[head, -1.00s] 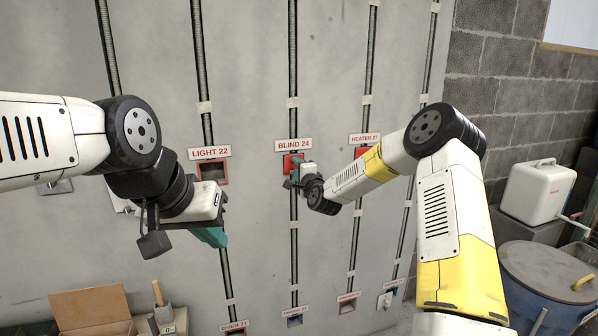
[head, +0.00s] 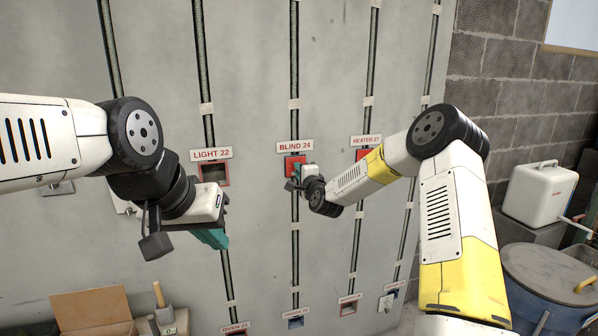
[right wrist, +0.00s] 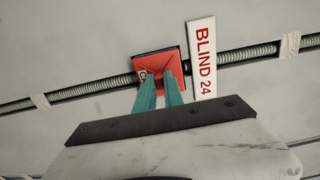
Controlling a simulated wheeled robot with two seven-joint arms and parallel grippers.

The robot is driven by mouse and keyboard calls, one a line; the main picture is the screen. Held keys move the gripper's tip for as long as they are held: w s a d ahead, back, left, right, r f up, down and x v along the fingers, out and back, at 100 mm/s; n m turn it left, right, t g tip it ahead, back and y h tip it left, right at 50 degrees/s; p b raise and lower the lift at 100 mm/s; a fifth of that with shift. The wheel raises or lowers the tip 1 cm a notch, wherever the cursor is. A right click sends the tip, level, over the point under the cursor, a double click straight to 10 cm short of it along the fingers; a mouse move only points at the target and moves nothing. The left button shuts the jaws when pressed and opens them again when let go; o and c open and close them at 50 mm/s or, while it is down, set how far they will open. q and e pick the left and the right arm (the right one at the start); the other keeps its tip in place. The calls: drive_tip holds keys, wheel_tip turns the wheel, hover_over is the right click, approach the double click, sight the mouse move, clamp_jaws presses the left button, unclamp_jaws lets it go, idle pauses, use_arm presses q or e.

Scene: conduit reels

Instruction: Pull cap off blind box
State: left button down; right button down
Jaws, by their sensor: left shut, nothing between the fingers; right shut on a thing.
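The blind box, under the BLIND 24 label (head: 295,147), is on the grey wall, its front covered by a red cap (head: 292,161). In the right wrist view the cap (right wrist: 147,66) is a red square with a raised middle, and a dark edge shows behind it. My right gripper (head: 296,174) is at the box, its teal fingers (right wrist: 160,82) shut on the middle of the cap. Whether the cap has come away from the box I cannot tell. My left gripper (head: 215,240) is shut and empty, lower left, in front of the wall.
The LIGHT 22 box (head: 213,173) is open-fronted, left of the blind box. The HEATER 27 box (head: 362,154) is red, to the right, close to my right forearm. Vertical conduits run along the wall. A cardboard box (head: 92,308) and a blue drum (head: 550,285) stand below.

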drive_tip(key=shift+v, duration=0.8)
idle(0.4)
drive_tip(key=shift+v, duration=2.5)
